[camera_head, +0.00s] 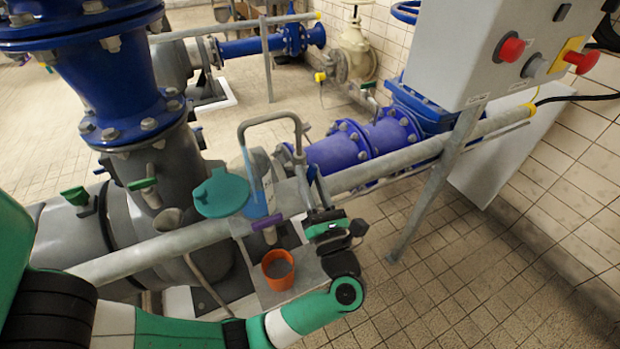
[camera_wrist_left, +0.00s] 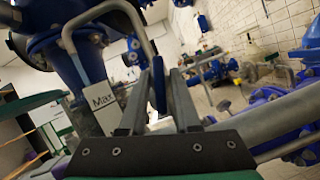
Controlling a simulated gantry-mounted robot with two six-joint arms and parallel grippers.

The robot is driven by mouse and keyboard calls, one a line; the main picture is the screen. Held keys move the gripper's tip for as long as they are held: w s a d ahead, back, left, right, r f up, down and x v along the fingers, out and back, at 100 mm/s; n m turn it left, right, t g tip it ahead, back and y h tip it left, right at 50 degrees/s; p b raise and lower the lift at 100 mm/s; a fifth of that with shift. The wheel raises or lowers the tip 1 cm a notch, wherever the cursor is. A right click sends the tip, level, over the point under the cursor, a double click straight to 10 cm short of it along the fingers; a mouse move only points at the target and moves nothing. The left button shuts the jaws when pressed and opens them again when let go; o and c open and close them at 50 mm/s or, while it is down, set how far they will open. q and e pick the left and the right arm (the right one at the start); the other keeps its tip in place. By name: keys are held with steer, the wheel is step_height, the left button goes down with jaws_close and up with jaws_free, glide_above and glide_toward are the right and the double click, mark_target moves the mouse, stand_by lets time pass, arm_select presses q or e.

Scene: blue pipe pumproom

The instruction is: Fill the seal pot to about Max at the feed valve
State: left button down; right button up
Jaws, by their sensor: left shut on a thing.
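The seal pot (camera_head: 262,203) looks clear and blue, under a grey gooseneck spout (camera_head: 270,119). Its teal lid (camera_head: 221,194) is swung open to the left. A blue streak runs below the spout mouth; I cannot tell whether it is flowing water, nor read the level. In the left wrist view, a white label (camera_wrist_left: 104,104) reading roughly "Max" shows beside the spout pipe. My left gripper (camera_head: 312,184) is right of the pot. In the wrist view its fingers (camera_wrist_left: 160,103) close around a blue lever (camera_wrist_left: 159,84), apparently the feed valve's. My right gripper is out of view.
An orange cup (camera_head: 278,270) stands on the grey stand in front of the pot, near a purple handle (camera_head: 267,223). A grey rail (camera_head: 375,177) crosses behind my gripper. A grey control box (camera_head: 490,50) with red buttons is at upper right. Tiled floor at right is clear.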

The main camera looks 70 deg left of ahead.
arm_select(q)
steer(key=c, duration=0.9)
jaws_free()
steer(key=p+v, duration=0.1)
steer(key=v, duration=1)
steer(key=shift+d+f, duration=0.1)
steer(key=shift+d, duration=0.2)
